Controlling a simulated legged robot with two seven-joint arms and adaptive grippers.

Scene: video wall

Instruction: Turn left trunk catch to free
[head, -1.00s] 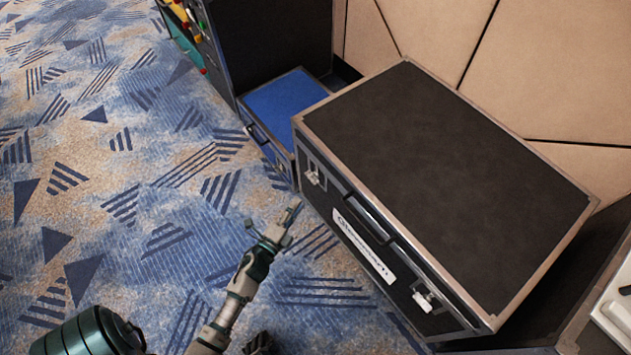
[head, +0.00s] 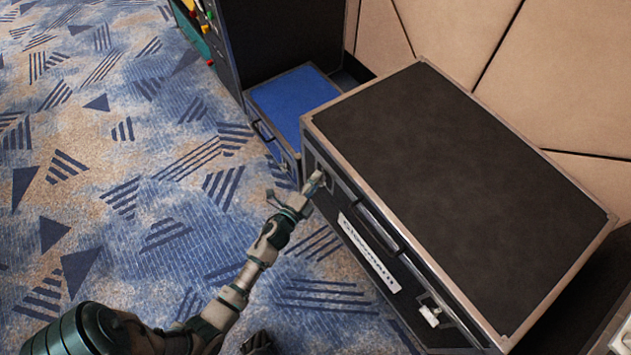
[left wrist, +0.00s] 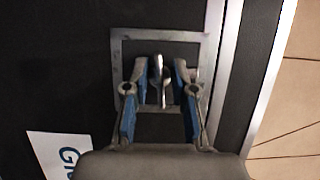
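The black trunk (head: 470,190) with metal edging stands at the right in the head view, its front toward my left arm. My left gripper (head: 314,184) is at the left catch (head: 325,177), partly covering it. In the left wrist view, my left gripper (left wrist: 161,68) has its two blue-padded fingers apart, one on each side of the catch's upright metal tab (left wrist: 158,82), inside a square metal frame. Small gaps show between fingers and tab. The right catch (head: 431,313) sits farther along the front.
A smaller blue-topped case (head: 292,105) stands behind the trunk's left end, beside a dark cabinet (head: 285,40). A panelled wall (head: 450,40) is behind. The patterned carpet (head: 130,190) at left is open. A handle and white label lie between the catches.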

